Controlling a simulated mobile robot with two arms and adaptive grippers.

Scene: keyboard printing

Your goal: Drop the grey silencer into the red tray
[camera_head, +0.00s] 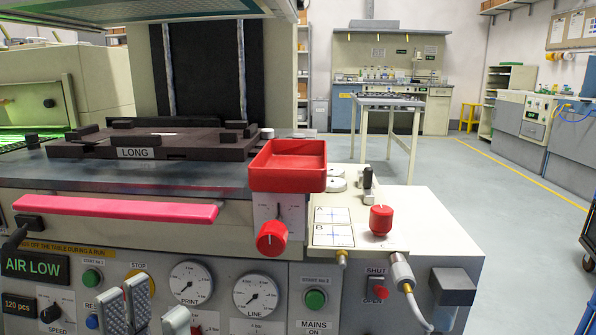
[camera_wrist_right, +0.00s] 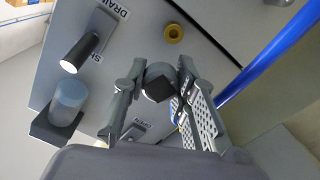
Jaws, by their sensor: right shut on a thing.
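The red tray (camera_head: 288,184) sits at the front corner of the machine top in the head view, and its visible inside looks empty. In the right wrist view my right gripper (camera_wrist_right: 160,76) is shut on a grey rounded part with a dark square face, which looks like the grey silencer (camera_wrist_right: 158,70). The part's far side is hidden. My right gripper does not show in the head view. My left gripper (camera_head: 154,308) is at the bottom of the head view, in front of the gauge panel, below and left of the tray. Its fingers are apart with nothing visible between them.
A pink bar (camera_head: 130,209) runs along the machine front, and a red knob (camera_head: 271,239) is below the tray. The wrist view shows a brass ring fitting (camera_wrist_right: 173,33), a clear bluish bowl (camera_wrist_right: 68,97) and a blue hose (camera_wrist_right: 270,60).

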